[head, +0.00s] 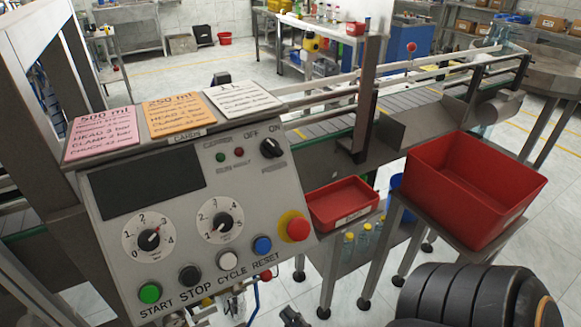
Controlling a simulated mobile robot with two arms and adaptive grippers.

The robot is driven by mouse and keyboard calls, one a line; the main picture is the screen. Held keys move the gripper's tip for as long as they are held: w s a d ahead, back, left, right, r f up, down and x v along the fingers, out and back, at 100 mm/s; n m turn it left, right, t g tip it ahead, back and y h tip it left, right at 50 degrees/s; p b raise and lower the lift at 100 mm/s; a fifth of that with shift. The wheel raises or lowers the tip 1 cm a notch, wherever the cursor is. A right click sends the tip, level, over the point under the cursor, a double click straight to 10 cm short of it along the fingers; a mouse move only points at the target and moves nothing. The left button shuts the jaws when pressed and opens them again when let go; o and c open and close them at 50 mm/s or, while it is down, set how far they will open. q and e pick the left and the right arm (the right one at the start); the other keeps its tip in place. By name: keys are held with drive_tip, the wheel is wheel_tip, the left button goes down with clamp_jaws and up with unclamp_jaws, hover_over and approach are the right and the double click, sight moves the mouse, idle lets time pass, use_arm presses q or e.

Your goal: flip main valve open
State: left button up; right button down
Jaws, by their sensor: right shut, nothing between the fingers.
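Below the lower right edge of the control panel (195,215) there is pipework with a blue line (254,300) and a small red knob (266,275). Metal fittings (232,304) show beside it, partly cut off by the bottom edge. I cannot tell which of these is the main valve or how its handle is turned. The dark tip of my right gripper (292,317) just shows at the bottom edge, right of the blue line and apart from it. It is shut and empty. My left gripper is out of view.
The panel carries dials, buttons and a red emergency stop (298,228). A small red tray (344,203) and a large red bin (470,185) stand on stands to the right. A conveyor (330,120) runs behind. Some floor shows between the stand legs.

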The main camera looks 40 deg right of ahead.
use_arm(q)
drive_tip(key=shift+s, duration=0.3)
use_arm(e)
drive_tip(key=s+a+f+m+g+p, duration=0.15)
drive_tip(key=f+g, duration=0.45)
drive_tip(key=f, duration=0.9)
drive_tip(key=s+a+f+m+g+p, duration=0.1)
drive_tip(key=a+f+m+g, duration=0.35)
drive_tip(key=f, duration=1.05)
use_arm(q)
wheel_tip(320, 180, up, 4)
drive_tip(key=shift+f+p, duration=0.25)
drive_tip(key=shift+p, duration=0.25)
use_arm(e)
drive_tip(key=s+d+f+g, duration=0.2)
drive_tip(key=s+f+g, duration=0.4)
drive_tip(key=s, duration=0.3)
drive_tip(key=s+d+f+g, duration=0.2)
drive_tip(key=s+f+g, duration=0.3)
drive_tip(key=s, duration=0.4)
drive_tip(key=shift+s+f+n+g+h, duration=0.35)
drive_tip(key=shift+f+n+h, duration=0.05)
drive_tip(key=shift+f, duration=0.5)
